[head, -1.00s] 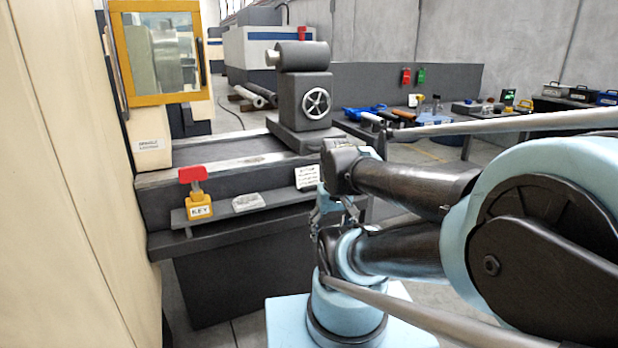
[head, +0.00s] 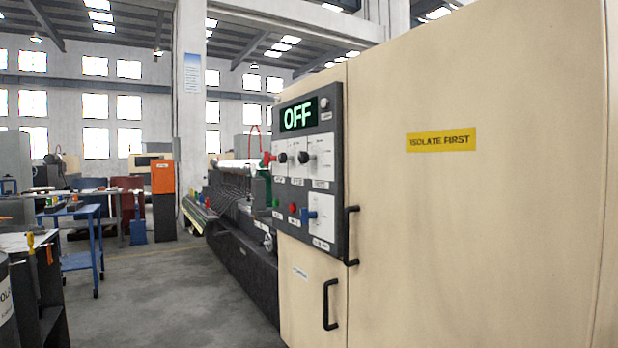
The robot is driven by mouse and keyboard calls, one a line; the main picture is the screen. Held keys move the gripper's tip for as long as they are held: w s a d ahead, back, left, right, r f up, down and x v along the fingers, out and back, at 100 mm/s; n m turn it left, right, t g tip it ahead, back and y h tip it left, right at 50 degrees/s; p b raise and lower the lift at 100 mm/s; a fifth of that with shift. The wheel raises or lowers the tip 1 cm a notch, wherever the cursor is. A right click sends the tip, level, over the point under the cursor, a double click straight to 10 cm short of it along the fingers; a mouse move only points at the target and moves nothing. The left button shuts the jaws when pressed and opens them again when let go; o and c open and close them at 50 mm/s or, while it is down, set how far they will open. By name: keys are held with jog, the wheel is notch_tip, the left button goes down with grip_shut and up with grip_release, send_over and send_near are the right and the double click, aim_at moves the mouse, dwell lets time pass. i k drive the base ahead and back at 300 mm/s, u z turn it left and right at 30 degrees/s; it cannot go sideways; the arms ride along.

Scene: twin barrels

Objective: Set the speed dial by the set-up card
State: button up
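A dark control panel (head: 332,190) is on the cream machine cabinet, right of centre. Its display (head: 299,115) reads "OFF" in green. Below it are a left black knob (head: 282,157) and a right black knob (head: 303,157) on white plates. Their labels and settings are too small to read, so I cannot tell which is the speed dial. A red handle (head: 268,158) is at the panel's left edge. Lower down are a green button (head: 275,202), a red button (head: 292,208) and a blue switch (head: 308,214). I cannot make out a set-up card. My gripper is not in view.
The cabinet (head: 480,240) fills the right side, with a yellow "ISOLATE FIRST" label (head: 441,139) and black door handles (head: 330,304). A lathe bed (head: 240,255) runs behind it. A blue trolley (head: 82,258) stands left. Open floor (head: 170,290) lies between.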

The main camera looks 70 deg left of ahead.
aim_at(283, 157)
jog(key=u, duration=2.65)
jog(key=k, duration=0.4)
jog(key=u, duration=0.3)
jog(key=i, duration=0.5)
jog(key=z, duration=0.05)
jog(key=k, duration=0.15)
